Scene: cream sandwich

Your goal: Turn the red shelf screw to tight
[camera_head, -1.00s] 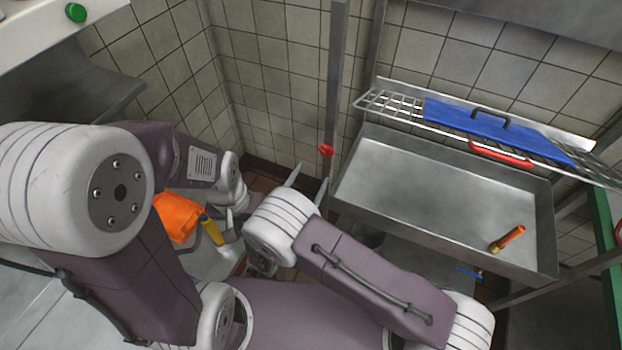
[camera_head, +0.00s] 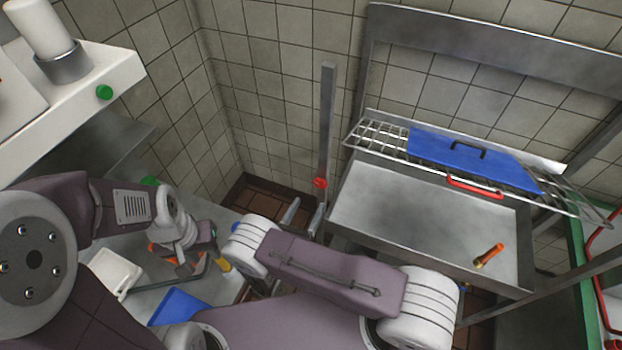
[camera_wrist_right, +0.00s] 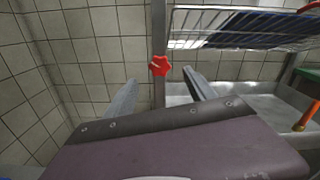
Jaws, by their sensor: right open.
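The red shelf screw (camera_head: 320,183) is a small lobed knob on a grey upright post (camera_head: 327,120) left of the metal basin. In the right wrist view the screw (camera_wrist_right: 160,65) is near the middle, just beyond the fingertips. My right gripper (camera_head: 303,212) is open, its two grey fingers pointing up toward the screw from below. In the right wrist view the gripper (camera_wrist_right: 160,82) has one finger on either side of the post, with no contact visible. My left gripper (camera_head: 192,262) is low on the left over the cluttered counter; its fingers are hard to make out.
A metal basin (camera_head: 365,227) holds an orange-handled tool (camera_head: 489,255). A wire rack (camera_head: 375,137) with a blue board (camera_head: 430,147) lies across its back. A blue item (camera_head: 180,306), a white container (camera_head: 115,272) and a yellow handle (camera_head: 222,266) are at left. Tiled walls stand behind.

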